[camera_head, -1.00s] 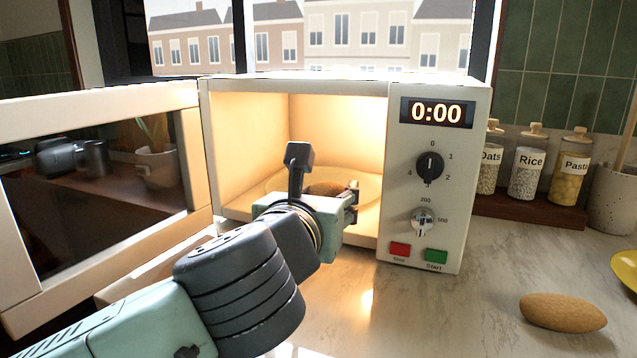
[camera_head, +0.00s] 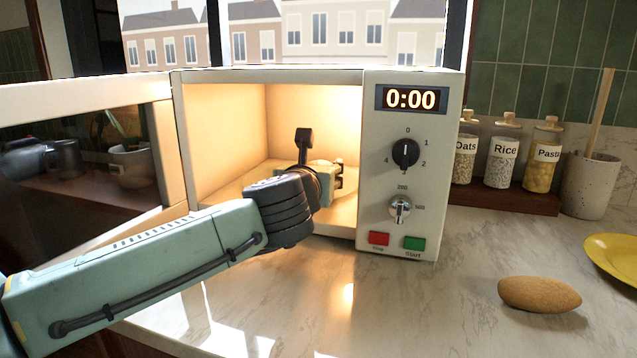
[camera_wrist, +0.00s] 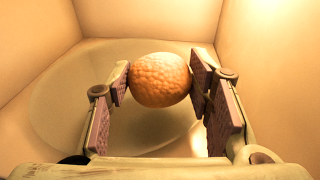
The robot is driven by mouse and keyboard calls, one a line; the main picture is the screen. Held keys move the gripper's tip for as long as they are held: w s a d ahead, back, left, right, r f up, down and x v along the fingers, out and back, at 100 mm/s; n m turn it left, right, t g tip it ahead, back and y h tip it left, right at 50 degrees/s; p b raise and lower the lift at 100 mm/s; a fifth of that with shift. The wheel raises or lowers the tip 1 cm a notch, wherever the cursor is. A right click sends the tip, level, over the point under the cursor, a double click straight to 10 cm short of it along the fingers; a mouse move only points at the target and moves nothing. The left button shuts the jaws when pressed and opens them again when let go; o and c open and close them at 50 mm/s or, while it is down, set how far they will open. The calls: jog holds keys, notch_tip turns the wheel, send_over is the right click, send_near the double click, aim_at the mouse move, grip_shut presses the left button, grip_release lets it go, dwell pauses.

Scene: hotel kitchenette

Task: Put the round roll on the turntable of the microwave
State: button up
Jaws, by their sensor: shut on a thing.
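The round roll (camera_wrist: 160,80) is brown with a bumpy crust. In the wrist view it is held between the two fingers of my gripper (camera_wrist: 165,85), inside the microwave (camera_head: 412,215). Below it lies the pale round turntable (camera_wrist: 60,112); I cannot tell whether the roll touches it. In the head view my gripper (camera_head: 338,176) is within the lit cavity, and the roll is hidden behind my wrist. The microwave door (camera_head: 90,95) stands open to the left.
An oblong roll (camera_head: 540,294) lies on the counter at the right, near a yellow plate (camera_head: 612,252). Jars (camera_head: 503,158) and a utensil pot (camera_head: 590,186) stand behind. The cavity walls (camera_wrist: 40,40) are close around my gripper.

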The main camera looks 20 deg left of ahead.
jog(key=shift+f, duration=0.9)
jog(key=shift+f, duration=0.1)
jog(key=shift+f, duration=0.15)
jog(key=o, duration=1.1)
jog(key=shift+o, duration=0.2)
jog(key=shift+r, duration=0.25)
jog(key=s, duration=0.4)
jog(key=s+r, duration=0.1)
jog(key=s, duration=0.3)
jog(key=s+d, duration=0.1)
jog(key=s, duration=0.3)
jog(key=shift+r+p, duration=0.35)
jog(key=shift+r, duration=0.05)
